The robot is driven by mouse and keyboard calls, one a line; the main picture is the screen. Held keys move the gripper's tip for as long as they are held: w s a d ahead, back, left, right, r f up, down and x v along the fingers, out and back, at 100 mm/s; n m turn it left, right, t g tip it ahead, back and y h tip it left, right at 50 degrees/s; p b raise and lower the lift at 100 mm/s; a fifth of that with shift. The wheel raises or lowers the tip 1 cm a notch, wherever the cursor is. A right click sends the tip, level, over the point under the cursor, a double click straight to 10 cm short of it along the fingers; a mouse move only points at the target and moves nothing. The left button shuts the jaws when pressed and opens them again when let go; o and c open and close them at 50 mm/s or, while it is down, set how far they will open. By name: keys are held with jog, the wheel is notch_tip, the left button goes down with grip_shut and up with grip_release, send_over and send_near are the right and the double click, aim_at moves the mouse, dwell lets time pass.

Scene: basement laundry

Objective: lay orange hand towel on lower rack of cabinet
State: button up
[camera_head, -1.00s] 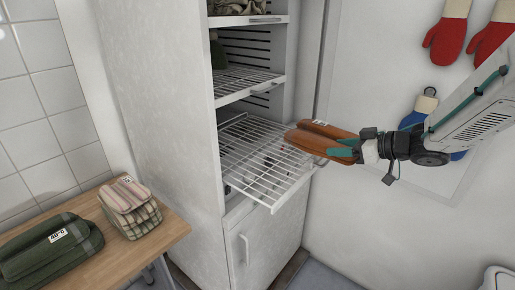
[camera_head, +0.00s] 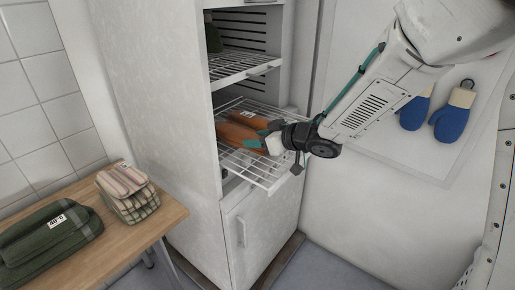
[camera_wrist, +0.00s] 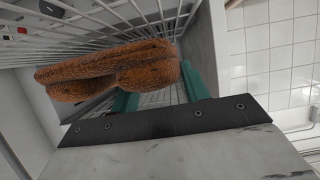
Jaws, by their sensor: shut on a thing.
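The folded orange hand towel (camera_head: 240,131) is over the pulled-out lower wire rack (camera_head: 270,174) of the white cabinet (camera_head: 160,110). My gripper (camera_head: 262,138) is shut on the towel, with its teal fingers at the towel's right end. In the wrist view the towel (camera_wrist: 110,68) lies across the teal fingers (camera_wrist: 160,92), with rack wires (camera_wrist: 120,15) behind it. I cannot tell whether the towel touches the rack. The gripper hides part of the towel and rack in the head view.
An upper wire rack (camera_head: 240,66) sits above, inside the cabinet. A wooden table (camera_head: 125,238) at left holds a green folded cloth (camera_head: 45,248) and a plaid folded cloth (camera_head: 128,192). Blue mitts (camera_head: 453,115) hang on the right wall.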

aim_at(258, 151)
jog(key=shift+f, duration=2.15)
jog(key=shift+f, duration=0.15)
jog(key=o, duration=1.1)
